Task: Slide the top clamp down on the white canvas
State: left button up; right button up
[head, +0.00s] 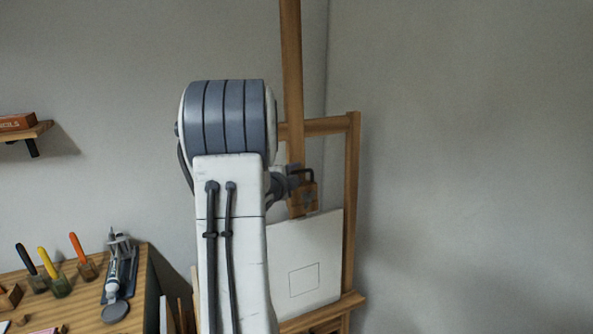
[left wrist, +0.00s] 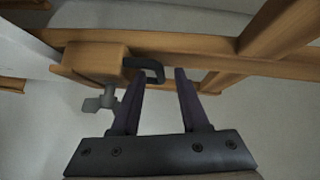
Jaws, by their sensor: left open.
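The white canvas (head: 314,240) stands on the wooden easel (head: 350,215), its left part hidden by my left arm. The top clamp (head: 303,199) is a wooden block with a dark handle on the easel's mast at the canvas's top edge. My left gripper (head: 291,181) is at the clamp, mostly hidden in the head view. In the left wrist view, the gripper (left wrist: 159,74) is open, with the dark handle's loop (left wrist: 150,66) between or just beyond its fingertips. The clamp block (left wrist: 94,60) lies left of the fingers. Contact cannot be told. My right gripper is not in view.
A small shelf (head: 27,132) with a box is on the left wall. The easel's mast (head: 292,70) rises above the clamp. Right of the easel is bare wall.

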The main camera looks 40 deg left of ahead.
pick_arm(q)
jog(key=shift+w+a+f, duration=0.1)
jog(key=shift+w, duration=0.15)
grip_shut()
dwell(1.4)
